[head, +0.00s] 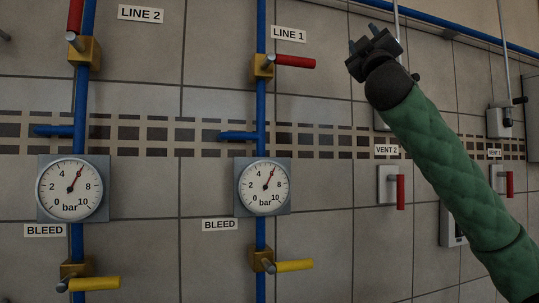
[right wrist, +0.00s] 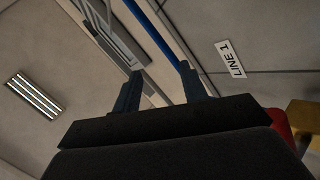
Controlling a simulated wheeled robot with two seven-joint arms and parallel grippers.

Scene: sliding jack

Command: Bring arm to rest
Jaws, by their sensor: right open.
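My right gripper (head: 366,44) is raised in the upper right of the head view, on the green-sleeved right arm that comes in from the lower right. Its fingers are apart and empty. In the right wrist view the two fingers of this gripper (right wrist: 160,92) point up the picture, with the wall and ceiling behind. The LINE 1 valve with its red handle (head: 294,61) is left of the gripper and apart from it. My left gripper shows in neither view.
Gauges for line 2 (head: 69,188) and line 1 (head: 263,186) are on the tiled wall. Yellow bleed handles (head: 94,283) (head: 294,265) are below. Red vent levers (head: 401,192) (head: 509,184) are at right, the VENT 2 lever close beside my forearm. A ceiling lamp (right wrist: 34,96) shows in the wrist view.

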